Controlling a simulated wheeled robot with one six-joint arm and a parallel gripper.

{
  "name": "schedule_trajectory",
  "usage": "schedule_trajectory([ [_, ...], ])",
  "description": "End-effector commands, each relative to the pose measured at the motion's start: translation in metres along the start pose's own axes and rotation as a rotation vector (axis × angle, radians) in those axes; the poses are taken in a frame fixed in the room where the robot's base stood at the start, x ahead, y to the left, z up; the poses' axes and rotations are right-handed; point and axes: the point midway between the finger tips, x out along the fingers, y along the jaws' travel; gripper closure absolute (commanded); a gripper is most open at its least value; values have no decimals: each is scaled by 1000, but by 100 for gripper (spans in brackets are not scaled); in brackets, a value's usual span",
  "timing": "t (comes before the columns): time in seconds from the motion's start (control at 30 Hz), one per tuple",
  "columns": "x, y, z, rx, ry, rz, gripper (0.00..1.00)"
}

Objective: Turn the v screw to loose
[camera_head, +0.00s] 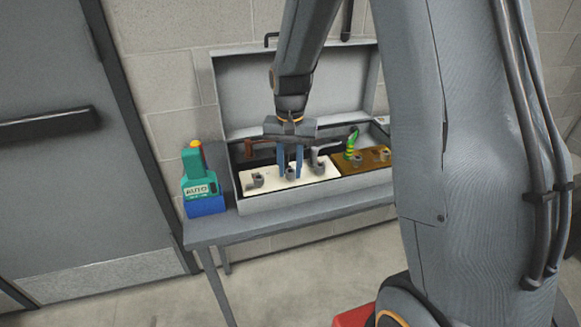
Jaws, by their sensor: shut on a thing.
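My gripper (290,172) points down into an open grey case, its two blue fingers over the middle of a white plate (277,185). It is shut on a grey screw-like piece (291,173) on that plate, which the fingers partly hide. Another grey piece (258,180) stands on the plate to the left, and one more grey piece (318,168) stands to the right. I cannot read any marking that tells which is the v screw, nor how far it is turned.
The case (315,200) sits on a grey table (230,229), lid up at the back. A brown plate (375,164) with grey pieces and a green-yellow striped thing (350,144) lies right. A teal and blue device (202,188) marked AUTO stands left. My arm hides the right side.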

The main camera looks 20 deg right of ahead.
Motion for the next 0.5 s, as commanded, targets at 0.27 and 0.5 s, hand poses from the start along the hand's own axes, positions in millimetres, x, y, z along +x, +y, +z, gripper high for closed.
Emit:
schedule_trajectory([
  [0.27, -1, 0, 0, -70, -1, 0, 95],
  [0.5, -1, 0, 0, -241, 0, 0, 95],
])
